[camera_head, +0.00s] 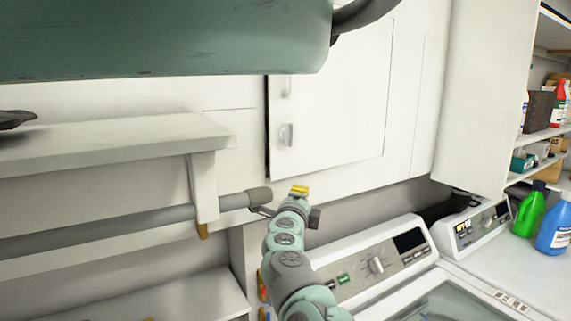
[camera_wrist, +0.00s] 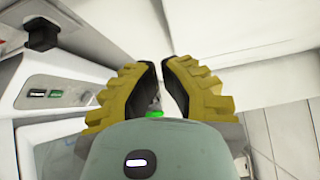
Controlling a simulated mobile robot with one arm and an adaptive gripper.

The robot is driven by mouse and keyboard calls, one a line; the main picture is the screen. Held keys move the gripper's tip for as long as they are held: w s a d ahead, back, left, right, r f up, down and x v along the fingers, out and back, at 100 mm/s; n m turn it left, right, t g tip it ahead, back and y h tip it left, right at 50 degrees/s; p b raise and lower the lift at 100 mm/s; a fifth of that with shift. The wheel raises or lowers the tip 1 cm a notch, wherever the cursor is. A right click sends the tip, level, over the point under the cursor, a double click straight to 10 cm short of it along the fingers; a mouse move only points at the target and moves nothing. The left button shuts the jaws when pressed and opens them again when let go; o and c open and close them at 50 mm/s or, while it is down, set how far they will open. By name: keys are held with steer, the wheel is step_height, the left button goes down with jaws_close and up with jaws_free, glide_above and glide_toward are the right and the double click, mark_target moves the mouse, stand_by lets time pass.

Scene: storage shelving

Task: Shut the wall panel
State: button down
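The wall panel (camera_head: 340,105) is a flat white door in the white wall, with small handles (camera_head: 287,134) near its left edge. A dark gap runs along that left edge, so it looks slightly ajar. My gripper (camera_head: 300,190) is below the panel's lower left corner and apart from the handle. In the wrist view, my gripper's yellow fingers (camera_wrist: 160,68) have their dark pads close together at the tips, with nothing held between them. I cannot make out the panel for sure in the wrist view.
A white shelf (camera_head: 110,135) with a bracket and grey rod (camera_head: 130,225) sticks out left of my gripper. A washer (camera_head: 375,265) stands below right. My own teal body part covers the upper left.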

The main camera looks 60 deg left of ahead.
steer(key=w+d+y+p, duration=0.1)
steer(key=w+y, duration=0.1)
steer(key=w, duration=0.2)
steer(key=n+g+y+p, duration=0.3)
steer(key=n+g+p, duration=0.2)
steer(key=n+g, duration=0.65)
glide_toward(283, 162)
steer(key=shift+m+g, duration=0.55)
steer(key=shift+g, duration=0.3)
steer(key=shift+w+a+b, duration=0.2)
steer(key=shift+a, duration=1.35)
steer(key=shift+w+a+b, duration=0.15)
steer(key=shift+a, duration=1.45)
steer(key=shift+a+f+b, duration=0.15)
steer(key=shift+a+b, duration=0.45)
steer(key=shift+b, duration=0.45)
steer(key=shift+a+b, duration=0.3)
steer(key=shift+b, duration=0.05)
steer(key=shift+a, duration=0.1)
